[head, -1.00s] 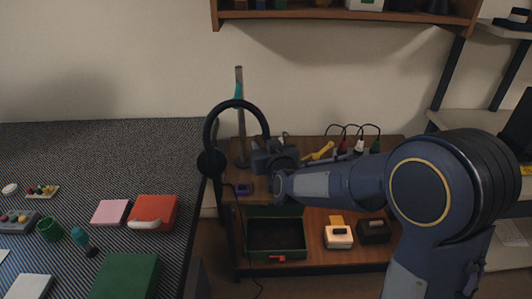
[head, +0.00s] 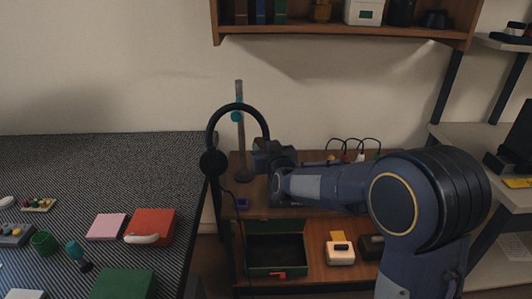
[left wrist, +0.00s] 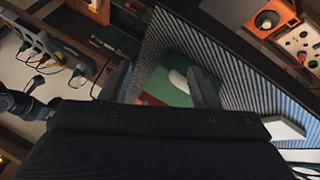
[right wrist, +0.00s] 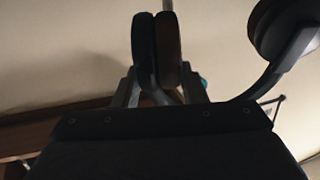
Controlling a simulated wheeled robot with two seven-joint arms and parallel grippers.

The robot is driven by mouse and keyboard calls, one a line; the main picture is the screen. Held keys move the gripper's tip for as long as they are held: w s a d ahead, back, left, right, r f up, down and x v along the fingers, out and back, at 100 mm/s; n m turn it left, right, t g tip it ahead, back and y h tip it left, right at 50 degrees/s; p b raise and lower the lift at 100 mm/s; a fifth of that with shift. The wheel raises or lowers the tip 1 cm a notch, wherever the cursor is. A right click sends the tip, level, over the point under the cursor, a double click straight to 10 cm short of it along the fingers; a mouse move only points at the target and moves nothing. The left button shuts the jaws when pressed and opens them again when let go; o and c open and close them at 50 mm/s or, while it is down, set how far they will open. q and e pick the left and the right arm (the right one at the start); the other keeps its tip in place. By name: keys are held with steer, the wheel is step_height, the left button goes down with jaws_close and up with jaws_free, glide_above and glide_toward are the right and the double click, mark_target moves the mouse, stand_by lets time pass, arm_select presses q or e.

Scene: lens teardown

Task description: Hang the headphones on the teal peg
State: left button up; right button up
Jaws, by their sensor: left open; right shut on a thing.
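The black headphones (head: 212,119) hang in the air, headband arched upward, one earcup (head: 213,163) on the left. My right gripper (head: 270,155) is shut on the other earcup; the right wrist view shows that cup (right wrist: 145,45) between the fingers. A grey upright pole (head: 240,150) stands behind the headphones with the teal peg (head: 237,116) near its top. In the head view the peg appears inside the arch, just below the headband; I cannot tell the gap in depth. My left gripper (left wrist: 163,85) is open and empty; it is outside the head view.
A wooden shelf unit (head: 310,217) holds the pole, a green box (head: 275,272) and a cream block (head: 340,254). A wall shelf (head: 340,33) hangs above. A dark striped table (head: 110,180) on the left carries a red box (head: 155,222) and several small items. A thin cable hangs below the headphones.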

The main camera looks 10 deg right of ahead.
steer(key=shift+w+d, duration=0.15)
steer(key=shift+w, duration=0.65)
steer(key=shift+w+d+f, duration=0.1)
steer(key=shift+w+d, duration=0.1)
steer(key=shift+w, duration=0.8)
steer(key=shift+w+d+f, duration=0.1)
steer(key=shift+w+d, duration=0.1)
steer(key=shift+w, duration=0.75)
steer(key=shift+w+d+f+b, duration=0.1)
steer(key=shift+w+f+b, duration=0.65)
steer(key=shift+b, duration=0.3)
steer(key=o, duration=1.2)
steer(key=shift+c, duration=0.2)
steer(key=shift+o, duration=0.3)
steer(key=shift+s+f, duration=0.1)
steer(key=shift+f, duration=0.05)
steer(key=shift+s, duration=0.1)
